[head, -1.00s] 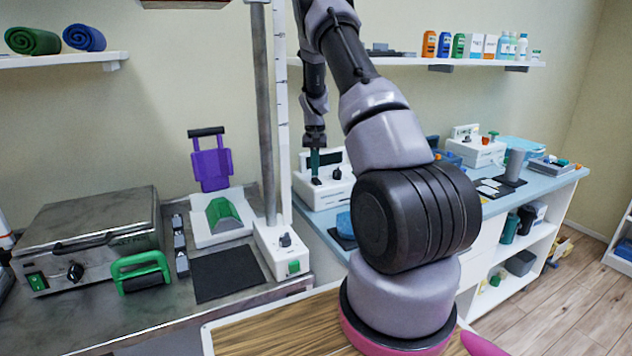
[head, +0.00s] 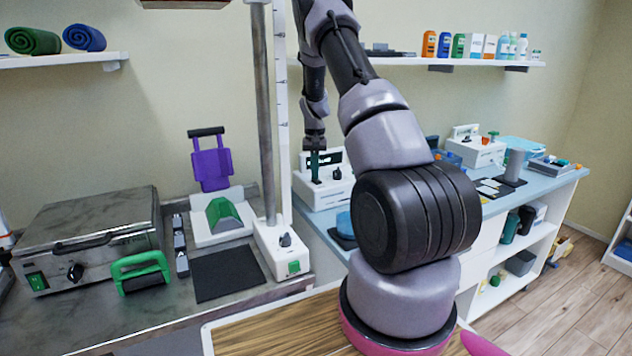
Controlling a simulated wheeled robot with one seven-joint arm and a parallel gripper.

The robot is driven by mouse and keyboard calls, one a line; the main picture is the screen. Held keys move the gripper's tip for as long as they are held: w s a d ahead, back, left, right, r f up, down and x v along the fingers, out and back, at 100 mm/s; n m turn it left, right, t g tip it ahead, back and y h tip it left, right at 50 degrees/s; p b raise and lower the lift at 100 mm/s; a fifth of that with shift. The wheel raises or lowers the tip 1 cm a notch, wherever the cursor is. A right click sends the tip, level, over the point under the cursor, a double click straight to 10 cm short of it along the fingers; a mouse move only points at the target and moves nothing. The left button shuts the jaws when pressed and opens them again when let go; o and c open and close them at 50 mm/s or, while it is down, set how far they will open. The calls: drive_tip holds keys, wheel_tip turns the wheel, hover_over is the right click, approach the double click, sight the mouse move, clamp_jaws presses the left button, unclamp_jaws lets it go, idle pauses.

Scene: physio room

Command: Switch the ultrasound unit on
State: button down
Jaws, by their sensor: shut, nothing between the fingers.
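A white unit with a dark carrying handle and a black knob (head: 322,190) stands on the blue bench, left of my upper arm. It appears to be the ultrasound unit, though its label is too small to read. My gripper (head: 316,180) points straight down with its dark green fingers shut and empty. The fingertips are at the unit's front controls, left of the black knob. I cannot tell whether they touch it. The fingers hide the spot where a switch could be, so its state does not show.
A second white unit (head: 476,153) stands farther right on the blue bench (head: 548,178). At left, a metal table holds a steel heater box (head: 90,240), a green-handled roller (head: 141,272) and a white-based pole stand (head: 281,252). My arm blocks the middle of the bench.

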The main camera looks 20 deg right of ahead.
drive_tip(key=shift+r, duration=3.45)
